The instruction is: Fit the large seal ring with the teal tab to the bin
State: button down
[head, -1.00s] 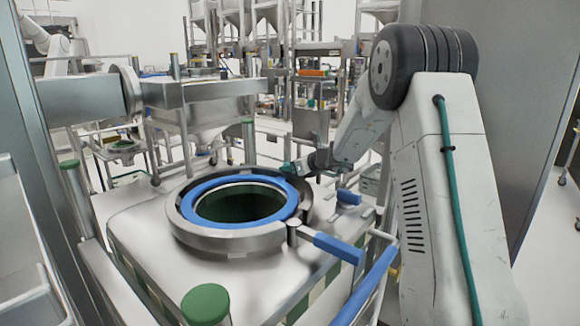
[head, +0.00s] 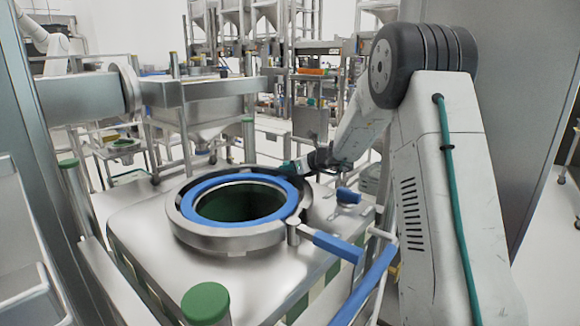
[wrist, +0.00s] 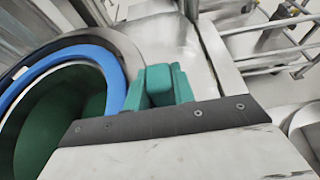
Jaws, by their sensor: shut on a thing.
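The large seal ring (head: 193,213) is a blue band lying flat around the round dark-green opening of the bin (head: 140,240), inside the steel collar (head: 240,244). It also shows at the left of the wrist view (wrist: 112,68). My gripper (head: 290,167) is at the far right edge of the ring. In the wrist view my gripper (wrist: 160,84) has teal pieces pressed together beside the ring and over the collar. It is shut on the ring's teal tab, which I cannot clearly tell from the teal fingers. Whether the ring is fully seated is unclear.
A clamp with a blue handle (head: 335,246) sticks out at the collar's front right. A small blue block (head: 348,196) is on the bin's right side. A green-capped post (head: 205,303) stands in front. A steel frame (head: 205,90) is behind the bin.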

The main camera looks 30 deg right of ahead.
jog(key=shift+s+a+f, duration=0.1)
jog(key=shift+s+f, duration=0.05)
jog(key=shift+f, duration=0.6)
dwell(0.5)
jog(key=c, duration=1.1)
grip_release()
jog(key=shift+a, duration=0.1)
jog(key=shift+o, duration=0.2)
jog(key=shift+d+r, duration=0.2)
jog(key=shift+r, duration=0.05)
jog(key=v, duration=0.7)
jog(key=shift+s+r, duration=0.1)
jog(key=shift+s, duration=0.1)
